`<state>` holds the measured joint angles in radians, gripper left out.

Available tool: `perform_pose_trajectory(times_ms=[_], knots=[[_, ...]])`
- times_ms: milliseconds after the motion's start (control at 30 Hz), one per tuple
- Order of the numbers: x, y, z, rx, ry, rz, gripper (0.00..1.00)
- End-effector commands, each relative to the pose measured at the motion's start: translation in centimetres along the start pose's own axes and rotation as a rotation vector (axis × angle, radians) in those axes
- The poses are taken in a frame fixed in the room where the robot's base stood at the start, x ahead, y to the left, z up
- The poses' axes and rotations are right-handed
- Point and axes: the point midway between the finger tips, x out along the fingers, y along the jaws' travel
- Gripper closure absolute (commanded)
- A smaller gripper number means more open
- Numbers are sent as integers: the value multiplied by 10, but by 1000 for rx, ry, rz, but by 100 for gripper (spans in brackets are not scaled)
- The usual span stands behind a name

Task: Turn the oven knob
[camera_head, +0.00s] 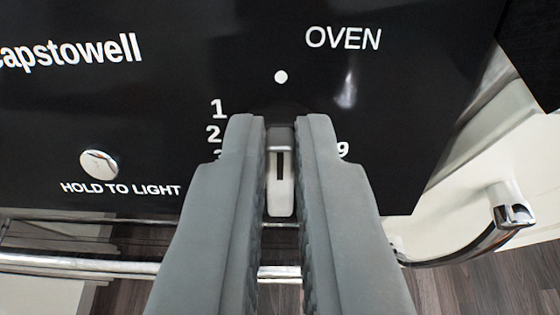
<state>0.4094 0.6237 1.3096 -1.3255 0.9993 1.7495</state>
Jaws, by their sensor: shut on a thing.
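The oven knob (281,185) is a light metallic bar with a dark line on it, on the black control panel (420,110) under the white word OVEN. My gripper (281,130) has its two grey fingers on either side of the knob, shut on it. The dark line on the knob runs straight up and down in the picture. A white dot (281,77) is above the knob. The numbers 1 and 2 show at left and a 9 at right; the fingers hide most of the dial.
A silver round button (99,164) marked HOLD TO LIGHT is at left on the panel. A chrome rail (130,266) runs below the panel, with its curved end (480,238) at right. Wooden floor (470,285) shows below.

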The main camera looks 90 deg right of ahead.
Motion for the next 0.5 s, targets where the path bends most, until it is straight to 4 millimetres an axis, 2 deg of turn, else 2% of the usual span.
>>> perform_pose_trajectory(times_ms=[267,500], knots=[[0,-2,0,-112,0,-5,100],[0,-4,0,-312,0,-14,100]])
